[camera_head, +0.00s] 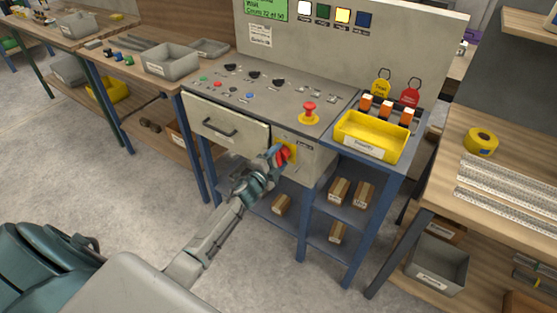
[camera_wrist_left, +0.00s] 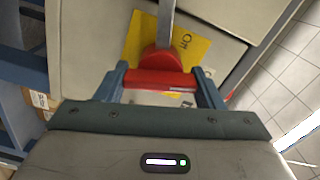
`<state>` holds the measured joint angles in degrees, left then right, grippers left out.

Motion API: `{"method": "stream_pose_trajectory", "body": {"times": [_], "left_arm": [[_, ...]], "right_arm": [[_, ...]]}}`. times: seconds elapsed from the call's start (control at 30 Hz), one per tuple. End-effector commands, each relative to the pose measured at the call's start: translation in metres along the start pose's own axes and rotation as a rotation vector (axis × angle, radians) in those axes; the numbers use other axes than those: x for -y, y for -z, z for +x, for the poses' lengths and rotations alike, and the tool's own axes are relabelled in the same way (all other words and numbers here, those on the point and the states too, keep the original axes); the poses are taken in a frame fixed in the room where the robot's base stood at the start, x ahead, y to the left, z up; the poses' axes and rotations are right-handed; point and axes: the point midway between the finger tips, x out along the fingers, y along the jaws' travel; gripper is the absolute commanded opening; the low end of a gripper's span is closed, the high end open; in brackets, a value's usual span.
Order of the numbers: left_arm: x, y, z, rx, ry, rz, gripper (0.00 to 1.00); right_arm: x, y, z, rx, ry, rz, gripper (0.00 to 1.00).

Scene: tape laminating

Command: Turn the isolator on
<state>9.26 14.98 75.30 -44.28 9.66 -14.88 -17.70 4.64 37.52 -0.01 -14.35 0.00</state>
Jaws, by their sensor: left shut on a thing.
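The isolator is a red rotary handle (camera_head: 284,154) on a yellow plate (camera_head: 291,148), on the front of the grey control cabinet below the panel top. My left gripper (camera_head: 275,158) is at the handle, shut on it. In the left wrist view the red isolator handle (camera_wrist_left: 157,70) sits between the two fingers, its bar lying across the picture. The yellow plate (camera_wrist_left: 190,45) behind it carries lettering that reads "Off" near the handle's right side. The rest of the plate is partly hidden by the handle and a grey bar. My right gripper does not show.
A red emergency-stop button (camera_head: 309,110) and several small knobs sit on the console top (camera_head: 245,90). A yellow bin (camera_head: 370,138) stands to the right. A drawer (camera_head: 228,122) is left of the isolator. Shelves below hold small cartons (camera_head: 338,190).

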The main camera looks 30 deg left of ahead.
Motion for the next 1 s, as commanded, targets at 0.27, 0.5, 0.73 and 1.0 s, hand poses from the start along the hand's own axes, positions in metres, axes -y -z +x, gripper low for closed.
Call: {"method": "stream_pose_trajectory", "body": {"times": [0.27, 0.5, 0.73, 1.0], "left_arm": [[-0.0031, -0.0007, -0.0007, 0.001, -0.003, 0.184, 0.21], [-0.0029, -0.0006, -0.0008, 0.002, -0.003, 0.271, 0.21], [-0.0028, -0.0006, -0.0008, 0.001, -0.003, 0.300, 0.21], [-0.0029, -0.0007, -0.0009, 0.001, -0.004, 0.303, 0.21]], "right_arm": [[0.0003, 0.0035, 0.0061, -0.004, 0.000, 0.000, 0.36], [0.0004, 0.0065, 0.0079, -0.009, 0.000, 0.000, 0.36], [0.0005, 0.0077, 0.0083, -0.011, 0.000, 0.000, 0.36], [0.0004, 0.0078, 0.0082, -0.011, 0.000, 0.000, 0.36]]}}
